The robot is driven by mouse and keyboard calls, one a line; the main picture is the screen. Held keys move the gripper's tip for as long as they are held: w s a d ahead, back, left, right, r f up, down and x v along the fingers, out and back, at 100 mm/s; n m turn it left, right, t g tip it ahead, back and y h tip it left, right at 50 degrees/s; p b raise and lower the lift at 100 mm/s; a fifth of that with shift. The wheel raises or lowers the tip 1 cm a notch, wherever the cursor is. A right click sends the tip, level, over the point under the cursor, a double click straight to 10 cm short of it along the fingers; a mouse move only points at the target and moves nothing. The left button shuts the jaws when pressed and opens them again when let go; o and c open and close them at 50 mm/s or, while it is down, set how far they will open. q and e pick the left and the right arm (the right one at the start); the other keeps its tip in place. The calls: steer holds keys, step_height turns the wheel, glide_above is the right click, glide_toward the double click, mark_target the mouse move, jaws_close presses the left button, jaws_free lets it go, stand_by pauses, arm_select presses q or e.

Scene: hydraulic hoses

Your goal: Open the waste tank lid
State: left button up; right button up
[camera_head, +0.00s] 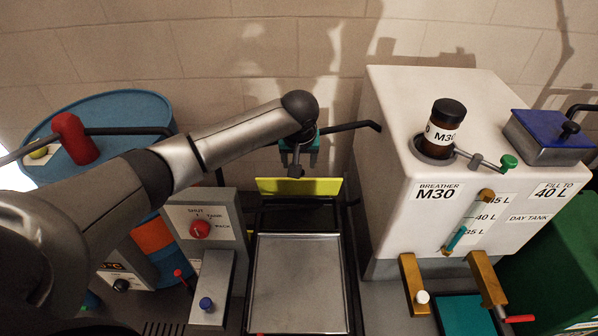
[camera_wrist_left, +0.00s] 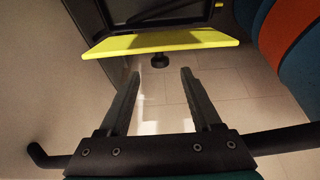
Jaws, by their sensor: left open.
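No part in view is labelled waste tank. A yellow panel (camera_head: 298,187) stands behind the metal tray in the head view. In the left wrist view the yellow panel (camera_wrist_left: 160,42) lies across the top, with a black knob (camera_wrist_left: 160,61) at its near edge. My left gripper (camera_head: 299,168) is just behind and above the panel, fingers pointing down. In the wrist view the open fingers (camera_wrist_left: 160,78) are on either side of the knob's line, with the knob a little beyond the tips. Nothing is between the fingers. My right gripper is not in view.
A metal tray (camera_head: 297,285) lies in front of the panel. A white day tank (camera_head: 395,150) with a brown M30 bottle (camera_head: 443,128) and blue lid (camera_head: 550,130) stands right. A blue drum (camera_head: 100,108) and red-knobbed valve box (camera_head: 205,228) stand left. A black bar (camera_head: 350,127) is beside my gripper.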

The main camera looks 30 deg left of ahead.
mark_target(299, 182)
arm_select(q)
steer(key=shift+b+x, duration=0.55)
steer(key=shift+x, duration=2.15)
steer(key=shift+c, duration=0.2)
jaws_close()
